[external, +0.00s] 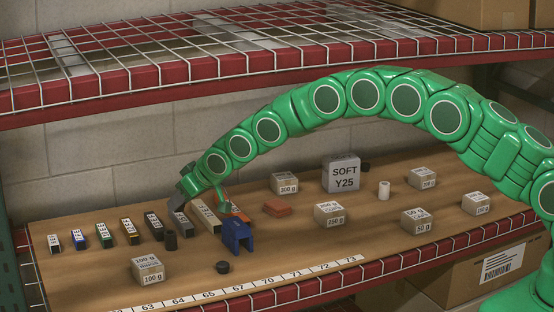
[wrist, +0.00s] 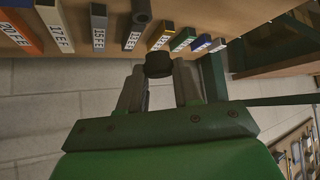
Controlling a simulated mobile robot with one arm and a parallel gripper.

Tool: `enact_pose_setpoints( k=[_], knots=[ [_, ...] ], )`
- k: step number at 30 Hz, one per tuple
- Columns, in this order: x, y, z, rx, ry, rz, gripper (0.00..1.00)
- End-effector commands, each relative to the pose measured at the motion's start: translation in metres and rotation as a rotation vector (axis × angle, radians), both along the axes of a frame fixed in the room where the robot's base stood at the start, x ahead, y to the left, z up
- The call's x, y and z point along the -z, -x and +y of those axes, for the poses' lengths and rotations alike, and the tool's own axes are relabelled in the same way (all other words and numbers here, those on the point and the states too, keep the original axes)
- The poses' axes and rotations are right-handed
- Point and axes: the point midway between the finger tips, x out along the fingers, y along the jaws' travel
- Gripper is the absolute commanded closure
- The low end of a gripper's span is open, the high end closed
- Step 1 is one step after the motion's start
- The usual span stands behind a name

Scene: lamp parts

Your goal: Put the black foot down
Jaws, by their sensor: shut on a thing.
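The black foot (wrist: 158,64) is a short dark cylinder. In the wrist view my gripper (wrist: 158,78) is shut on it, with the two grey fingers on either side near their tips. In the external view my gripper (external: 184,190) is low over the back of the board, near the grey labelled block (external: 181,224). The held foot cannot be made out clearly there.
Several labelled blocks stand in a row on the wooden board, with a dark tube (external: 171,240) among them. Weight boxes include one at front left (external: 148,267). A wire shelf (external: 200,70) hangs above. Bare board shows front centre.

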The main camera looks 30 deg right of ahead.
Motion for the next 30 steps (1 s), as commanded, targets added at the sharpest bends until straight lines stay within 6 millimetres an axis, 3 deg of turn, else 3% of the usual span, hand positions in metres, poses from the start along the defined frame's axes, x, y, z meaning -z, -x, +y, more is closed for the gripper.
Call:
enact_pose_setpoints(
  k=[9,15,17,30],
  knots=[
    [-0.004,-0.017,0.02,-0.019,-0.003,-0.004,0.96],
    [-0.007,-0.036,0.02,-0.016,-0.003,-0.005,0.96],
    [-0.006,-0.045,0.011,-0.004,-0.001,-0.003,0.96],
    [-0.012,-0.118,-0.104,0.151,-0.002,-0.002,0.96]
  ],
)
